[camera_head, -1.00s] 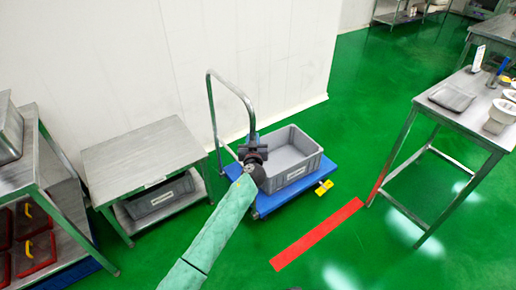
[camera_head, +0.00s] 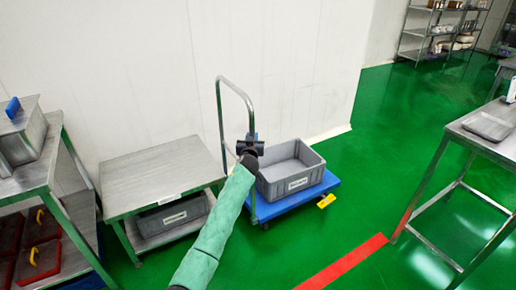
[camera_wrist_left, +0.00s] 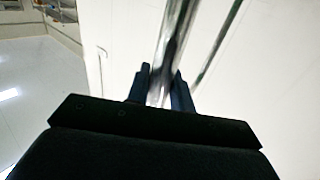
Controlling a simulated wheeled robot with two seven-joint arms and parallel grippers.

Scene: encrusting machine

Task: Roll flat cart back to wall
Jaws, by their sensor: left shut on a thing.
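The flat cart (camera_head: 318,190) has a blue deck and a bent metal handle (camera_head: 220,100), and stands on the green floor close to the white wall (camera_head: 290,75). A grey crate (camera_head: 291,184) sits on its deck. My left gripper (camera_head: 250,143) is at the handle, in front of the crate's left end. In the left wrist view its two fingers (camera_wrist_left: 160,88) are shut around a shiny metal tube (camera_wrist_left: 172,50), the handle. My right gripper is not in view.
A low steel table (camera_head: 160,172) with a grey crate (camera_head: 172,215) on its lower shelf stands left of the cart. A steel table (camera_head: 485,140) stands at the right. A red floor line (camera_head: 345,262) runs in front; green floor is clear right of the cart.

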